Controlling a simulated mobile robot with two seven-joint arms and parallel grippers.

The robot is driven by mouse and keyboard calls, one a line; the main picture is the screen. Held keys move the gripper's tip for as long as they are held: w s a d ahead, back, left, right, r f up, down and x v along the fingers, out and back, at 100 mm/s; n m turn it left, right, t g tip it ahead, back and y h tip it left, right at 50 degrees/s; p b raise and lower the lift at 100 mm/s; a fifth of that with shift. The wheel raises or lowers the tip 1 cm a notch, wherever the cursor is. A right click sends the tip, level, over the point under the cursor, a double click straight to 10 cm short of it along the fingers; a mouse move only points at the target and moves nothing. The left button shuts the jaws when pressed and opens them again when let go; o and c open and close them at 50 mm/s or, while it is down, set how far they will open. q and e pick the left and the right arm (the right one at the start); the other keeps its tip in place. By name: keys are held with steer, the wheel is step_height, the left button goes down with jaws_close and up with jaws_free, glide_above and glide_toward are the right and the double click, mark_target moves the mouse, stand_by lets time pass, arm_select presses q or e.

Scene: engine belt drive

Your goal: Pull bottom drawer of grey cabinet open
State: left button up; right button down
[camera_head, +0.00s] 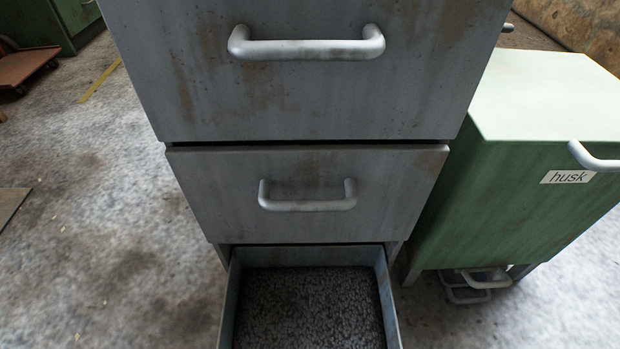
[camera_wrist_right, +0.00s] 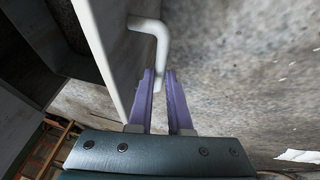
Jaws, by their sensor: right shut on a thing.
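The grey cabinet (camera_head: 310,95) stands in the middle of the head view, with rust stains and pale bar handles. Its bottom drawer (camera_head: 389,300) is pulled out, its blue-grey walls around a dark, speckled inside. The drawer's front lies below the head view's edge. In the right wrist view, a pale drawer front (camera_wrist_right: 105,60) carries a bent white handle (camera_wrist_right: 153,36). My right gripper (camera_wrist_right: 161,76) has its purple fingers closed around the handle's near part. My left gripper is in neither view.
The middle drawer (camera_head: 300,222) and the upper drawer (camera_head: 300,95) are shut. A green cabinet (camera_head: 505,205) labelled "husk" stands close on the right. Bare, stained floor (camera_head: 110,240) lies open on the left. A reddish cart (camera_head: 25,68) is at the far left.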

steer(key=shift+w, duration=0.1)
steer(key=c, duration=0.8)
jaws_free()
steer(key=shift+c, duration=0.2)
steer(key=p+v, duration=0.8)
steer(key=v, duration=0.2)
steer(key=shift+p, duration=0.35)
